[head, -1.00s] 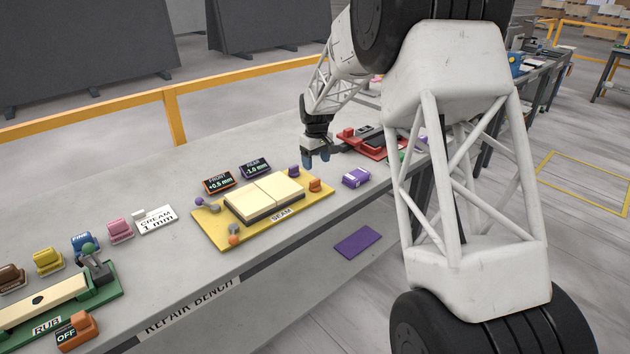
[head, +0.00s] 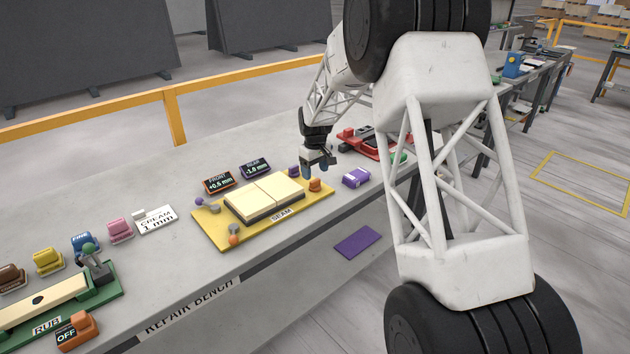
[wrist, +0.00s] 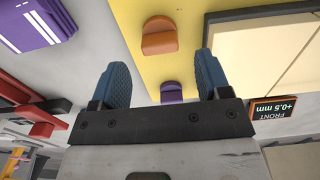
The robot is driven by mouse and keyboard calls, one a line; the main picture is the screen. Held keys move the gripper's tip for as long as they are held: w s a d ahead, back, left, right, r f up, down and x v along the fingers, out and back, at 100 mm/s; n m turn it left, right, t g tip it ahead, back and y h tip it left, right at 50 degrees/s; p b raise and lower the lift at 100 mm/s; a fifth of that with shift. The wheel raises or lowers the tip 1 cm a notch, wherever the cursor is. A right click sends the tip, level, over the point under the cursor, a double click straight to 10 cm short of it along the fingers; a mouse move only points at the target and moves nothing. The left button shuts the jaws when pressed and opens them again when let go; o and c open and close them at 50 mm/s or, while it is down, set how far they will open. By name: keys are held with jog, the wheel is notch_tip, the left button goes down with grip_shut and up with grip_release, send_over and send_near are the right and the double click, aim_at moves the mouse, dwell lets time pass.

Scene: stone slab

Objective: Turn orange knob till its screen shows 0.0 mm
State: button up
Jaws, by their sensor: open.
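The orange knob (head: 315,184) stands at the right end of the yellow SEAM plate (head: 318,208). In the wrist view the orange knob (wrist: 160,37) lies just beyond my fingertips, centred between them but apart from them. The orange-edged FRONT screen (head: 218,182) reads +0.5 mm; it also shows in the wrist view (wrist: 273,108). My gripper (head: 316,169) is open and empty, above the plate's right end, and its two blue fingers show in the wrist view (wrist: 161,72). A purple knob (head: 294,171) stands behind the orange one, partly hidden by my gripper in the wrist view.
The purple-edged REAR screen (head: 255,169) reads -1.0 mm. Two cream panels (head: 265,196) lie on the plate. A purple block (head: 356,178) is close right of the orange knob, and a red fixture (head: 362,146) is behind it. Small purple and orange ball-ended parts are at the plate's left.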

aim_at(315, 180)
jog(key=shift+f, duration=2.15)
jog(key=c, duration=0.9)
